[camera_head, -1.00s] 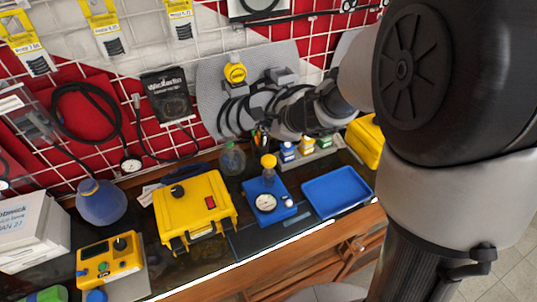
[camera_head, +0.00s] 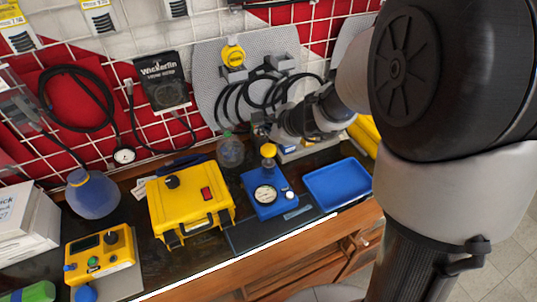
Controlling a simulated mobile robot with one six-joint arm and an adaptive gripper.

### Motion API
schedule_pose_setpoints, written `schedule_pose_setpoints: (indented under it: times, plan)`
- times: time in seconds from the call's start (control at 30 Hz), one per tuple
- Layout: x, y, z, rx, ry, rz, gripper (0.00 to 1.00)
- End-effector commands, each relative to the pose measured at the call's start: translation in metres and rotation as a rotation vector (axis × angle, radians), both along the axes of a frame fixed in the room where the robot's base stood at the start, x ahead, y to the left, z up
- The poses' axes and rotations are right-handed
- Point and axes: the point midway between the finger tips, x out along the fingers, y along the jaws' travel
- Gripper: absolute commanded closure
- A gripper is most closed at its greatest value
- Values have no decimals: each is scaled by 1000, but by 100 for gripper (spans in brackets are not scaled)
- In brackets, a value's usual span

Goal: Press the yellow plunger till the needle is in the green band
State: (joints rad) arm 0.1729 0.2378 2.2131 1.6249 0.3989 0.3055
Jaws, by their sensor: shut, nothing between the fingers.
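The yellow plunger (camera_head: 268,151) stands upright on a blue regulator block (camera_head: 256,204) on the bench. A round white gauge (camera_head: 265,194) sits on the front of the block. Its needle and green band are too small to read. My gripper (camera_head: 262,131) is shut and empty, just above and behind the plunger in the picture. It looks small and dark against the cables, and I cannot tell whether it touches the plunger top.
A blue tray (camera_head: 338,186) lies right of the block, and a yellow case (camera_head: 190,205) stands left. A clear bottle (camera_head: 230,150) stands behind the block. A perforated panel with cables and a yellow knob (camera_head: 233,55) hangs behind.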

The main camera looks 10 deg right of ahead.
Motion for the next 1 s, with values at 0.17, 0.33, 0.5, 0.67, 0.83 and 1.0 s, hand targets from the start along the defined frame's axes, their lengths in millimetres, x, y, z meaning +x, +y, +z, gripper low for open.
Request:
schedule_pose_setpoints:
  times: [0.17,0.33,0.5,0.67,0.83,1.0]
  plan:
    - [0,0,-24,0,0,0,100]
    - [0,0,-27,0,-1,-1,100]
    - [0,0,-25,0,-1,-1,100]
    - [0,0,-25,0,0,0,100]
    - [0,0,-26,0,0,0,100]
    - [0,0,-26,0,0,0,100]
